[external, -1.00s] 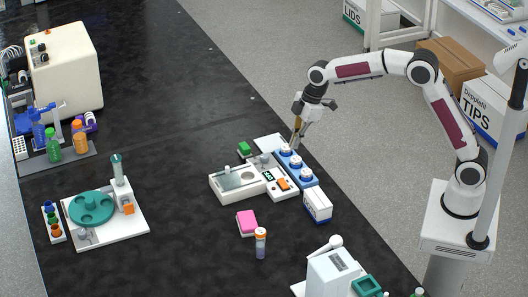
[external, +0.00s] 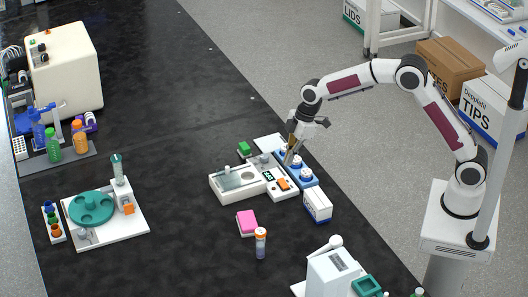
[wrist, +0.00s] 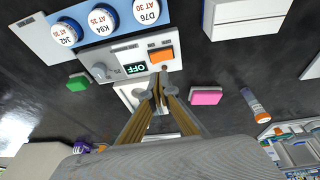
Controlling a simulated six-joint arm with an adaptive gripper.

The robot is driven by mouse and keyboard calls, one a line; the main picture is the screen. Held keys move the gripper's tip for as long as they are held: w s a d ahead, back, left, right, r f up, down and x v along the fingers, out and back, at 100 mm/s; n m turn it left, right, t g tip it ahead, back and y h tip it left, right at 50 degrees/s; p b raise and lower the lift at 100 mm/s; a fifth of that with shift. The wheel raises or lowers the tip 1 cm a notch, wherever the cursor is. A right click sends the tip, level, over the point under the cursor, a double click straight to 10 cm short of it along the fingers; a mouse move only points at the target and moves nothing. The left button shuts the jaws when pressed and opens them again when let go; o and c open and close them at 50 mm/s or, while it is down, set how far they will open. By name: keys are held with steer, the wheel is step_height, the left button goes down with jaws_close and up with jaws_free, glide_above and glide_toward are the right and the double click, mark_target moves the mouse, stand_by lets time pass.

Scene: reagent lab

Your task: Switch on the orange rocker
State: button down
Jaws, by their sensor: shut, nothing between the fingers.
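The orange rocker (external: 283,184) sits on a white control box with a small dark display (external: 268,176). In the wrist view the rocker (wrist: 161,55) lies just beyond my fingertips, and the display (wrist: 137,70) beside it reads OFF. My gripper (external: 290,161) is shut and empty, pointing down above the box and the blue block. Its fingertips (wrist: 158,76) appear close together beside the rocker in the wrist view. I cannot tell exactly how high they are, and no contact with the rocker shows.
A blue block (external: 309,177) with white-capped vials stands beside the box. A green block (external: 244,149), pink block (external: 247,223) and orange-capped tube (external: 260,243) lie around. A separate white device with a teal rotor (external: 92,207) also has an orange part. Dark bench is clear behind.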

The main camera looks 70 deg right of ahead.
mark_target(282, 180)
steer(key=x, duration=0.5)
steer(key=shift+s+d+f, duration=0.1)
steer(key=shift+d+f, duration=0.2)
steer(key=shift+d, duration=0.05)
steer(key=shift+d+f, duration=0.1)
steer(key=shift+f, duration=0.65)
steer(key=shift+w+d+f, duration=0.2)
steer(key=shift+w+f, duration=0.1)
steer(key=shift+f, duration=0.15)
steer(key=shift+s+a, duration=0.1)
